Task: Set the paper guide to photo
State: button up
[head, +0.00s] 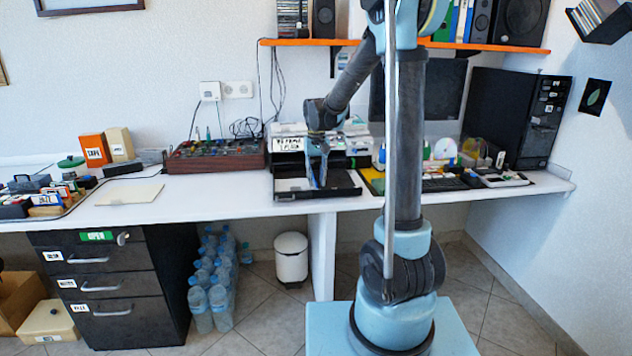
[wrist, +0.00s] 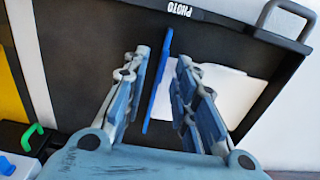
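The black paper tray (wrist: 80,50) fills most of the wrist view, with a white PHOTO label (wrist: 185,10) on its edge at the top. The blue paper guide (wrist: 157,85) is a thin upright strip in the tray. My gripper (wrist: 162,60) is open, with one finger on each side of the guide. A gap shows between the guide and the right finger; the left finger is closer, and I cannot tell if it touches. White paper (wrist: 225,95) lies right of the guide. In the head view my gripper (head: 318,178) points down over the printer's tray (head: 345,191).
The printer (head: 290,143) stands behind the tray. A grey handle (wrist: 285,12) rises at the tray's corner.

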aim_at(316, 182)
notch_tip(316, 182, up, 11)
dwell(0.5)
jog(key=s+d+f+t, duration=0.1)
jog(key=s+d, duration=0.5)
jog(key=s, duration=0.3)
jog(key=s+d+f, duration=0.1)
jog(key=s+d, duration=0.4)
jog(key=s, duration=0.4)
jog(key=s+d+f, duration=0.2)
jog(key=s+f, duration=0.4)
jog(key=s, duration=0.1)
jog(key=s+d+f+m+t, duration=0.1)
jog(key=s+d+f, duration=0.2)
jog(key=s+f, duration=0.3)
jog(key=s, duration=0.2)
jog(key=shift+s+d, duration=0.15)
jog(key=shift+s, duration=0.15)
